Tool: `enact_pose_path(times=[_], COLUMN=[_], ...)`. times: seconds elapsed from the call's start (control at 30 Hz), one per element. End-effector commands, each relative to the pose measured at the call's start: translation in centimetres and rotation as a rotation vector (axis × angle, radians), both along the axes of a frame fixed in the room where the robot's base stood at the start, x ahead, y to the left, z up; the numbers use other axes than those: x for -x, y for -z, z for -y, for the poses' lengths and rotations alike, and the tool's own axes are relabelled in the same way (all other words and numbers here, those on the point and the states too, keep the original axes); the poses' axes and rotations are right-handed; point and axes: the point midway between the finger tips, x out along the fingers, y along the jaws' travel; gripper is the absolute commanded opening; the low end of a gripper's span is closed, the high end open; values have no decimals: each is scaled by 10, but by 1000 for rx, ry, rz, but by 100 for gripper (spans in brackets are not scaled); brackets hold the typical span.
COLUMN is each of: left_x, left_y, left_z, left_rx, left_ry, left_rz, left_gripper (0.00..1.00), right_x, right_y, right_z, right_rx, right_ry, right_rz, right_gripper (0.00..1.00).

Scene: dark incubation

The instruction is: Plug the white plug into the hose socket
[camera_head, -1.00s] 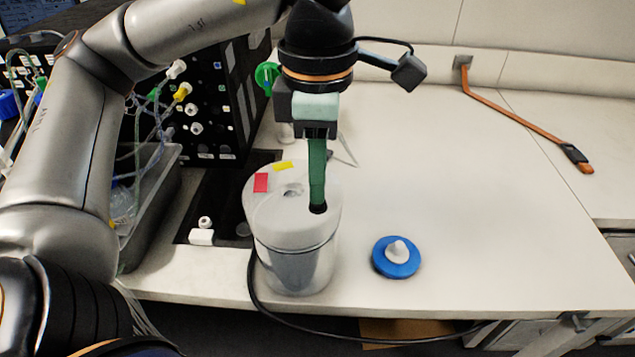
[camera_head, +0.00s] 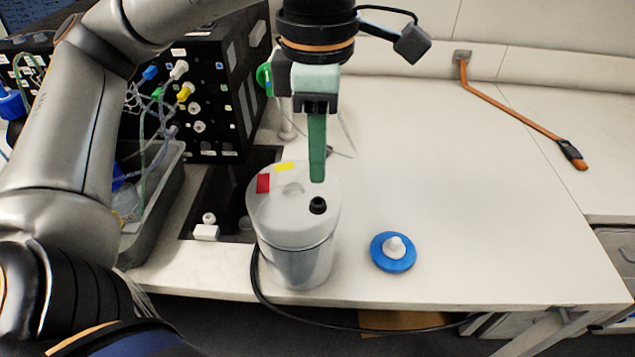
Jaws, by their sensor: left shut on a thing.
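My left gripper (camera_head: 316,105) is shut on a long green strip-like piece (camera_head: 317,150). The strip hangs straight down, its lower tip just above and apart from a black round port (camera_head: 318,205) on a white-lidded metal canister (camera_head: 297,255). Several hoses run at the black panel box; one ends in a white plug (camera_head: 179,69), with a yellow plug (camera_head: 186,91) and a blue plug (camera_head: 151,73) near it. White round sockets (camera_head: 199,127) show on the panel; I cannot tell which is the hose socket. My right gripper is not in view.
A blue disc (camera_head: 381,262) with a white knob lies right of the canister. A small white block (camera_head: 205,232) lies left of it. A grey bin (camera_head: 150,215) stands by the panel box (camera_head: 221,120). An orange-brown strap (camera_head: 520,118) lies at the back right.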

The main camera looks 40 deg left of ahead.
Motion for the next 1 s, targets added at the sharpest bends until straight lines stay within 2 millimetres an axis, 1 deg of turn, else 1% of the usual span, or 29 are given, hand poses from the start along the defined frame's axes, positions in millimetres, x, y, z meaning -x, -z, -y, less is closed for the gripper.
enact_pose_path(times=[0.03,0.27,0.67,0.77,0.9,0.93,0.97,1.0], left_x=[0,0,0,0,0,-1,-3,-6], left_y=[-4,-12,-14,-20,-38,-34,-31,-32], left_z=[0,0,0,1,4,7,6,0], left_rx=[1,0,0,0,1,1,1,1], left_ry=[0,0,0,1,5,11,-7,-53], left_rz=[-1,-1,0,0,-2,-4,-4,-3], left_gripper=[0,0,0,0,0,0,0,0], right_x=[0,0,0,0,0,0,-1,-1], right_y=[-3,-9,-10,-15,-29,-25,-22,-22], right_z=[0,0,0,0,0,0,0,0], right_rx=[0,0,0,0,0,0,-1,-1], right_ry=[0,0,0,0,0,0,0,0], right_rz=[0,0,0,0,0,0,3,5], right_gripper=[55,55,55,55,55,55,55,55])
